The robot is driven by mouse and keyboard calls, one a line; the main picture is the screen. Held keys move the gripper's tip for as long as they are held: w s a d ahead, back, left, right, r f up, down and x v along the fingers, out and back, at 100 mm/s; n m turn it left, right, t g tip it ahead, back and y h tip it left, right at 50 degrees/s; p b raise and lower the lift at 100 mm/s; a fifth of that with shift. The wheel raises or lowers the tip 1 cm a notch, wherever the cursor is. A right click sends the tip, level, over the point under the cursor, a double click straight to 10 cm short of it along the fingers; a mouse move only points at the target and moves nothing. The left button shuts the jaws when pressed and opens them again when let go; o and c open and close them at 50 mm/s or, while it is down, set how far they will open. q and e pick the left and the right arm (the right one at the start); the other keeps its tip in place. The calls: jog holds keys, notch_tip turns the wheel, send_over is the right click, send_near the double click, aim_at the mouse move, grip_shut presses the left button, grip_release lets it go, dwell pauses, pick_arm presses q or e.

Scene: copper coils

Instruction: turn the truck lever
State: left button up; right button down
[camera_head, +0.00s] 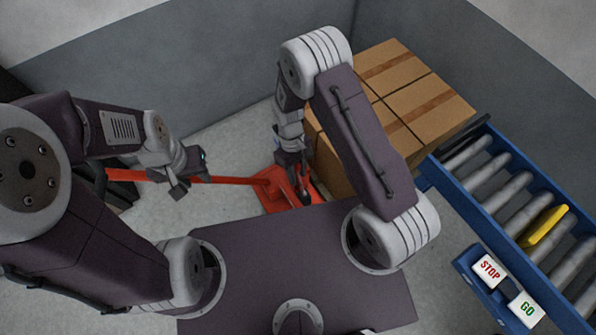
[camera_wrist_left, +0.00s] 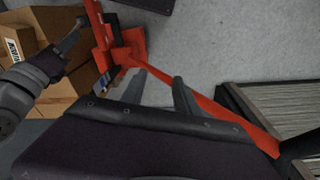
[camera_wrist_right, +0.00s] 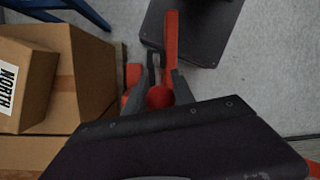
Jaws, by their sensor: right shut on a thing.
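The red pallet truck (camera_head: 272,189) stands on the floor in front of the boxes. Its long red handle bar (camera_head: 235,180) runs left along the floor area; it also crosses the left wrist view (camera_wrist_left: 230,118). My right gripper (camera_head: 305,192) reaches down to the truck's red mast end and is shut on the truck lever, whose red round part (camera_wrist_right: 160,97) shows between the fingers in the right wrist view. The grip itself is partly hidden. My left gripper (camera_head: 182,190) hangs near the handle bar; its two fingers (camera_wrist_left: 160,78) are apart with nothing held between them.
Cardboard boxes (camera_head: 395,90) are stacked behind and right of the truck. A blue roller conveyor (camera_head: 425,172) with a yellow piece (camera_head: 544,228) and STOP (camera_head: 488,268) and GO (camera_head: 527,309) buttons stands at the right. Grey floor is clear behind the handle bar.

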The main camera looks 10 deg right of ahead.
jog(key=shift+w+a+f, duration=0.15)
jog(key=shift+w+f, duration=0.05)
jog(key=shift+w, duration=0.3)
jog(key=c, duration=1.1)
grip_release()
jog(key=shift+o, duration=0.2)
jog(key=p+v, duration=0.1)
jog(key=v, duration=0.8)
jog(key=shift+p, duration=0.4)
